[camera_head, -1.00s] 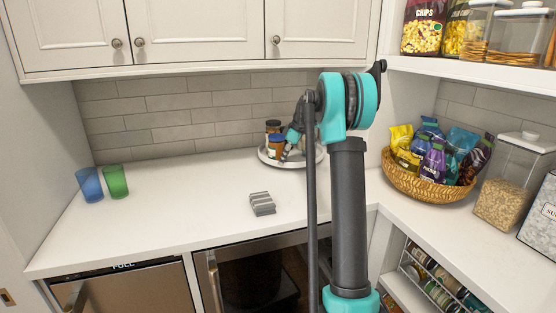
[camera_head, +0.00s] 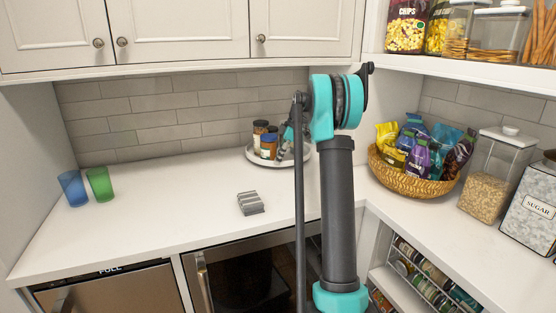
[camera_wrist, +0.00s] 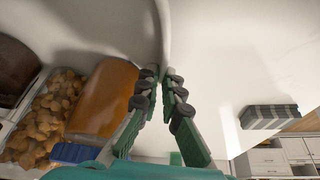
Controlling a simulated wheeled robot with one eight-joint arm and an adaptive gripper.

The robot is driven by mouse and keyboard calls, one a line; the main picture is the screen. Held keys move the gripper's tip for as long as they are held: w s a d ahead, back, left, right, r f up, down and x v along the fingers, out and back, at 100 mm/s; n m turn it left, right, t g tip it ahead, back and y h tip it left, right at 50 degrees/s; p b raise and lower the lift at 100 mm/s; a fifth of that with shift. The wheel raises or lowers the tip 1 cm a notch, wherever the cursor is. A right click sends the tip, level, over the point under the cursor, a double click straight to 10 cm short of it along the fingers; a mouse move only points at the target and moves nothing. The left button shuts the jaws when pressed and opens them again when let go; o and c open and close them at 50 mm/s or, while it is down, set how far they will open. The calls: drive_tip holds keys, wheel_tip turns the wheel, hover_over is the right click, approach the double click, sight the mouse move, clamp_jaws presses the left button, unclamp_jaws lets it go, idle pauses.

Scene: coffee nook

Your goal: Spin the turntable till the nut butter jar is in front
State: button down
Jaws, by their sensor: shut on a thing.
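The white round turntable (camera_head: 256,159) stands at the back of the counter, partly behind my arm. A blue-lidded jar with orange-brown contents (camera_head: 268,148) is at its front left, with dark-lidded jars (camera_head: 260,128) behind. In the wrist view the orange-brown jar (camera_wrist: 103,95) stands beside a jar of nuts (camera_wrist: 45,115) and a dark jar (camera_wrist: 15,65). I cannot read any label, so which is nut butter is unclear. My gripper (camera_wrist: 165,76) is shut on the turntable's rim, right of the orange-brown jar. My arm hides the turntable's right side in the head view.
A grey striped block (camera_head: 250,203) lies on the counter in front. Blue (camera_head: 73,188) and green (camera_head: 99,184) cups stand at the left. A snack basket (camera_head: 412,183) and canisters are at the right.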

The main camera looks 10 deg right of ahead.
drive_tip(key=c, duration=2)
unclamp_jaws()
drive_tip(key=shift+r, duration=0.1)
drive_tip(key=v, duration=1.1)
drive_tip(key=shift+s+d+r, duration=0.1)
drive_tip(key=shift+d+r, duration=0.1)
drive_tip(key=shift+r, duration=0.15)
